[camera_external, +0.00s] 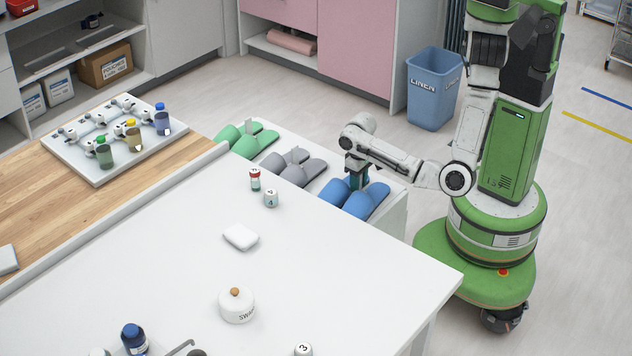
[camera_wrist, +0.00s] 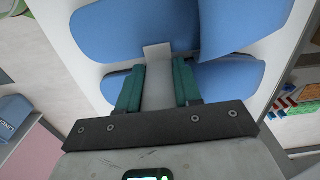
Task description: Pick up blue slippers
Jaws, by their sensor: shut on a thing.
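The pair of blue slippers (camera_external: 367,203) sits at the right end of a white bench (camera_external: 398,206). In the wrist view the blue slippers (camera_wrist: 240,25) fill the upper middle, with a pale grey tab (camera_wrist: 158,70) between them. My gripper (camera_external: 356,178) points down at the slippers from above. In the wrist view the green fingers of my gripper (camera_wrist: 158,90) stand on either side of the tab and are shut on it. The slippers look to be resting on the bench; any small gap below them is hidden.
Grey slippers (camera_external: 293,168) and green slippers (camera_external: 247,139) lie to the left on the same bench. A white table (camera_external: 330,260) with a vial (camera_external: 255,180) and jars stands in front. A blue linen bin (camera_external: 433,90) stands behind on open floor.

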